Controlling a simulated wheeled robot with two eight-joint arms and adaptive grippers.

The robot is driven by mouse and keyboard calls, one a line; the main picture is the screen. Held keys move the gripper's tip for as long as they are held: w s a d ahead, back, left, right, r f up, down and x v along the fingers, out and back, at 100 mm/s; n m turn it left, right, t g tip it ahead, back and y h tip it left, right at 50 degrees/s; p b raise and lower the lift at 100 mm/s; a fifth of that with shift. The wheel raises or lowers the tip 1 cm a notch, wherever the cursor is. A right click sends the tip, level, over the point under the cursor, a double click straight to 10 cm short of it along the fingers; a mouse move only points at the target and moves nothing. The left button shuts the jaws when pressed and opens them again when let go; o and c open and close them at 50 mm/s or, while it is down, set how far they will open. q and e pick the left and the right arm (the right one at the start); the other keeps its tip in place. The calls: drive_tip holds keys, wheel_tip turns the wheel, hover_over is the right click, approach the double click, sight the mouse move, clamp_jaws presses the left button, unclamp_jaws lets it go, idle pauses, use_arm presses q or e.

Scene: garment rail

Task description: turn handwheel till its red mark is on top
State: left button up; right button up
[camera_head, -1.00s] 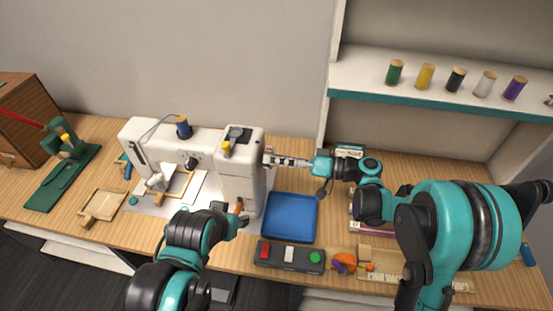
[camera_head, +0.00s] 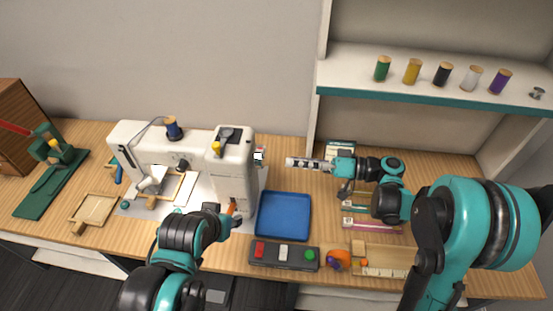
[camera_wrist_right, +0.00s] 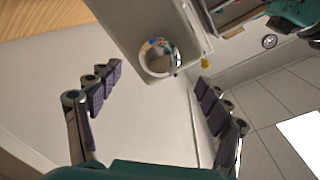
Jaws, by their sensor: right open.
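The white sewing machine (camera_head: 232,170) stands on the wooden table. Its handwheel (camera_head: 259,156) shows edge-on and small at the machine's right end. In the right wrist view the handwheel (camera_wrist_right: 158,57) is a shiny round face ahead of the fingers. I cannot clearly make out its red mark. My right gripper (camera_head: 289,163) is just right of the handwheel, with a gap between them. It is open and empty, its fingers spread to either side of the wheel in the wrist view (camera_wrist_right: 155,84). My left gripper (camera_head: 226,211) is low at the machine's front, near an orange-brown piece; its jaws are unclear.
A blue tray (camera_head: 284,216) lies below my right gripper. A dark button box (camera_head: 284,255) sits at the front edge. A shelf (camera_head: 430,92) with several thread spools is at the back right. A green tool (camera_head: 50,185) stands at the left.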

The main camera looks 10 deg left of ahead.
drive_tip(key=shift+s+d+r, duration=0.1)
drive_tip(key=shift+s+d, duration=0.05)
drive_tip(key=shift+d, duration=1.85)
